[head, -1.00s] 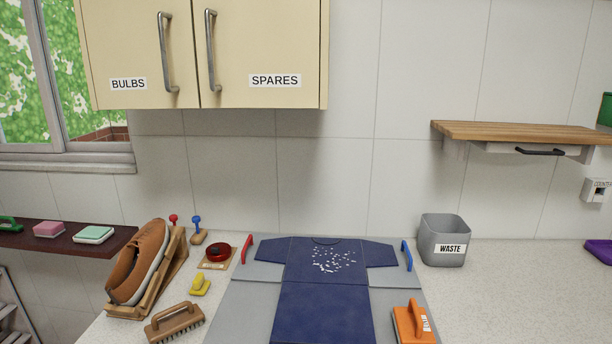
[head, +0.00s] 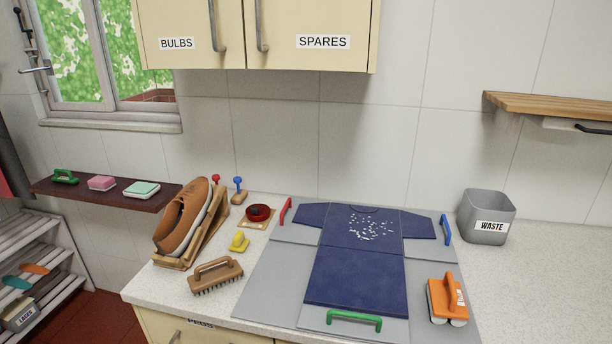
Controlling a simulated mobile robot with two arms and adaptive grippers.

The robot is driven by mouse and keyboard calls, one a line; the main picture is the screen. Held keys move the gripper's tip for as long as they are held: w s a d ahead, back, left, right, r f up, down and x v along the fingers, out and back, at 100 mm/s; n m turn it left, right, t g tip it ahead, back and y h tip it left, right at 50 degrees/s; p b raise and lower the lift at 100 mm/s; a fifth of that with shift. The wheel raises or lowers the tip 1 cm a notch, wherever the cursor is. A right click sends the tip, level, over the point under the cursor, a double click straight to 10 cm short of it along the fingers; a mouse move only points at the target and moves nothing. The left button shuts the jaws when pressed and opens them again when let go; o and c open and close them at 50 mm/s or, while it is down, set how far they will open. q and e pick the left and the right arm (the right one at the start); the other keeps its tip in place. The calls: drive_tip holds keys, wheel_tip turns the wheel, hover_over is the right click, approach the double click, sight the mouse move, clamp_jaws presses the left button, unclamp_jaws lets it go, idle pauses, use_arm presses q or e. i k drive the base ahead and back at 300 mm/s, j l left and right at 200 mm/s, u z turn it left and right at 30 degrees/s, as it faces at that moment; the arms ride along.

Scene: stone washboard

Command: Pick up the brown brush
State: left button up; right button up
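The brown brush (head: 216,277) lies on the pale speckled counter near its front left edge, in the head view. It has an arched handle on top and bristles facing down. It stands just in front of a wooden rack holding a brown shoe (head: 184,217), and left of the grey folding board (head: 262,283). Neither of my grippers shows in the head view, so whether they are open or shut is hidden.
A yellow-handled item (head: 239,242) and a red round tin (head: 258,213) sit behind the brush. A blue shirt (head: 356,262) lies on the board. An orange-handled tool (head: 447,299) and a grey waste bin (head: 486,217) are to the right. Bare counter (head: 160,299) lies left of the brush.

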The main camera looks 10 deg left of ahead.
sight(231, 270)
drive_tip(key=j, duration=0.7)
drive_tip(key=i+j+z, duration=0.1)
drive_tip(key=j, duration=0.6)
